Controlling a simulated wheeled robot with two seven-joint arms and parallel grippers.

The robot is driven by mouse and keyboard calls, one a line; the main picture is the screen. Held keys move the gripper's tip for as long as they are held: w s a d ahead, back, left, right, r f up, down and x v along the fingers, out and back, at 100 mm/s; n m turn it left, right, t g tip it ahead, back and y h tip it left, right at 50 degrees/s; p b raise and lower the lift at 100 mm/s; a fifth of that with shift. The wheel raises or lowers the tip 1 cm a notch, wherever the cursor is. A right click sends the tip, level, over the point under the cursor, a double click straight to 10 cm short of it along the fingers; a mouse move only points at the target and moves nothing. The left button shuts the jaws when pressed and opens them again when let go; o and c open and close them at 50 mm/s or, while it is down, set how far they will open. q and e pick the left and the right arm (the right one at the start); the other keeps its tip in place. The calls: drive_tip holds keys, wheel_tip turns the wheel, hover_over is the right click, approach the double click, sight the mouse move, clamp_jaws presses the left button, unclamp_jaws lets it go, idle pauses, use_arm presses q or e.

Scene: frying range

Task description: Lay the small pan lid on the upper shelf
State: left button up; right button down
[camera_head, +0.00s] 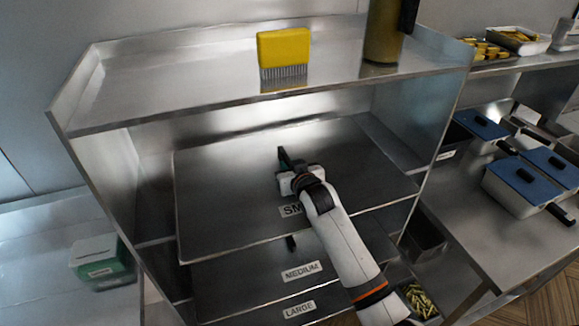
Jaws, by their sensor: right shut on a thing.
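The small pan lid (225,190) is a wide, flat grey metal plate in the middle of the head view. Its front label reads "SM", with the rest hidden by my arm. My right gripper (285,160) is over the middle of this plate, shut on its handle, which the gripper mostly hides. The lid looks roughly level; I cannot tell whether it rests on something or is held clear. The upper shelf (200,75) is the metal board above and behind it. My left gripper is not in view.
A yellow brush (284,50) and a brownish container (384,35) stand on the upper shelf, with bare room to the left. Plates labelled MEDIUM (301,271) and LARGE (299,310) lie below. Side walls flank the rack. Blue-lidded pans (535,180) stand right; a green-and-white box (100,260) stands left.

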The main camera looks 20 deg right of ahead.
drive_tip(key=shift+s+f, duration=0.1)
drive_tip(key=shift+f, duration=0.45)
idle(0.4)
drive_tip(key=c, duration=1.3)
unclamp_jaws()
drive_tip(key=shift+o, duration=1.1)
drive_tip(key=shift+f, duration=0.2)
drive_tip(key=shift+r, duration=0.1)
drive_tip(key=shift+r, duration=0.15)
wheel_tip(320, 180, up, 5)
drive_tip(key=p, duration=0.4)
drive_tip(key=shift+r+p, duration=0.1)
drive_tip(key=shift+p, duration=0.25)
drive_tip(key=shift+r, duration=0.9)
